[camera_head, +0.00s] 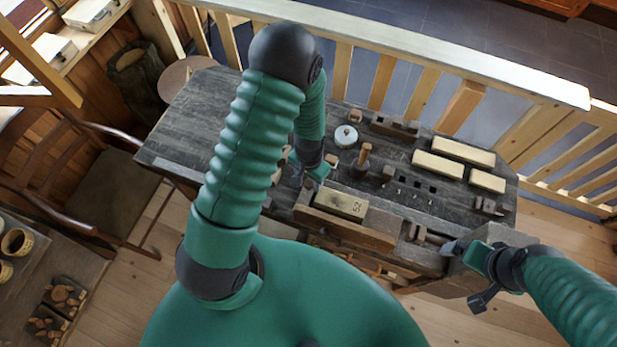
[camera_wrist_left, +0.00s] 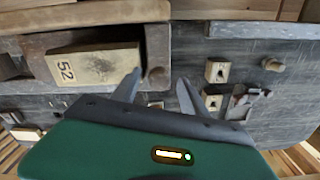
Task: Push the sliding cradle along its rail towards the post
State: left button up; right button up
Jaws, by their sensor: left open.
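A pale block marked 52 (camera_head: 340,203) sits in a dark wooden holder (camera_head: 318,218) at the bench's near edge; the block also shows in the left wrist view (camera_wrist_left: 95,63). I cannot tell whether this holder is the sliding cradle, and no rail is clearly visible. An upright wooden post with a round top (camera_head: 363,158) stands behind it. My left gripper (camera_head: 297,172) is open and points down over the bench, left of the block. In the wrist view its fingers (camera_wrist_left: 158,82) are spread and empty, near the holder's end. My right gripper (camera_head: 466,256) is at the bench's right front; its jaws are unclear.
The dark bench (camera_head: 185,125) carries pale blocks (camera_head: 455,151) at the right back, a round white-topped spool (camera_head: 346,136) and small wooden pieces. A railing (camera_head: 410,50) runs behind it. A chair (camera_head: 95,195) stands at the left. The bench's left end is clear.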

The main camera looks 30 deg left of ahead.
pick_arm(q)
jog(key=shift+d, duration=0.25)
jog(key=shift+c, duration=0.4)
jog(key=shift+d, duration=0.2)
jog(key=c, duration=0.5)
jog(key=shift+a, duration=0.25)
jog(key=c, duration=0.4)
jog(key=shift+a, duration=0.25)
grip_shut()
jog(key=shift+s+d, duration=0.1)
jog(key=shift+d, duration=0.1)
